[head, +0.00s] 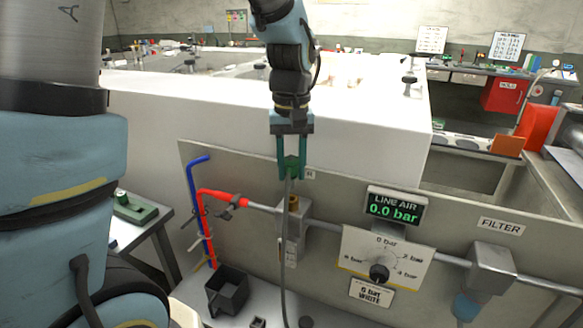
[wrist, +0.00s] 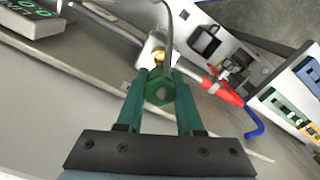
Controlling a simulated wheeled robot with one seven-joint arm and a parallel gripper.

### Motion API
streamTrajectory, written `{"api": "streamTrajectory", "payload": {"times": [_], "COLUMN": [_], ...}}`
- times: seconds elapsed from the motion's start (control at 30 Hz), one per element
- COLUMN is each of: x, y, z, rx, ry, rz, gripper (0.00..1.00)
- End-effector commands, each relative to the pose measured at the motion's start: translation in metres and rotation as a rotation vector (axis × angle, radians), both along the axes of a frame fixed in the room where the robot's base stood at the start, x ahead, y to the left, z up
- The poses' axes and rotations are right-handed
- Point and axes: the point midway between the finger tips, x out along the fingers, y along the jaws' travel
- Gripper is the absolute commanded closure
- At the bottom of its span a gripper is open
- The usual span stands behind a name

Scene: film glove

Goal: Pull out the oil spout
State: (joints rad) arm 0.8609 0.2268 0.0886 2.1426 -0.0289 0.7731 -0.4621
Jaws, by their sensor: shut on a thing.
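My gripper (head: 291,172) points down in front of the panel. In the wrist view its two green fingers (wrist: 161,90) are shut on a green six-sided piece (wrist: 160,88), which seems to be the oil spout. In the head view the green piece (head: 291,163) sits between the fingertips. A thin grey tube (head: 284,240) runs down below it. A brass fitting (head: 294,203) on a grey block (head: 292,242) stands beneath the green piece. The brass (wrist: 159,57) also shows just beyond it in the wrist view. I cannot tell whether the tube enters the brass fitting.
A red hose (head: 222,196) and a blue pipe (head: 189,185) are left of the block. The LINE AIR display (head: 395,206) reads 0.0 bar, above a dial plate (head: 387,258). A filter (head: 490,268) is at right. A black open box (head: 227,290) stands below.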

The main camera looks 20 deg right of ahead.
Motion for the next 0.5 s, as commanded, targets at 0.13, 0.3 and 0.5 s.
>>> {"api": "streamTrajectory", "payload": {"times": [0.13, 0.3, 0.5], "x": [0.0000, 0.0000, 0.0000], "y": [0.0000, 0.0000, 0.0000], "z": [0.0031, 0.0026, 0.0083], "rx": [0.000, 0.000, 0.000], "ry": [0.000, 0.000, 0.000], "rz": [0.000, 0.000, 0.000], "gripper": [1.00, 1.00, 1.00]}}
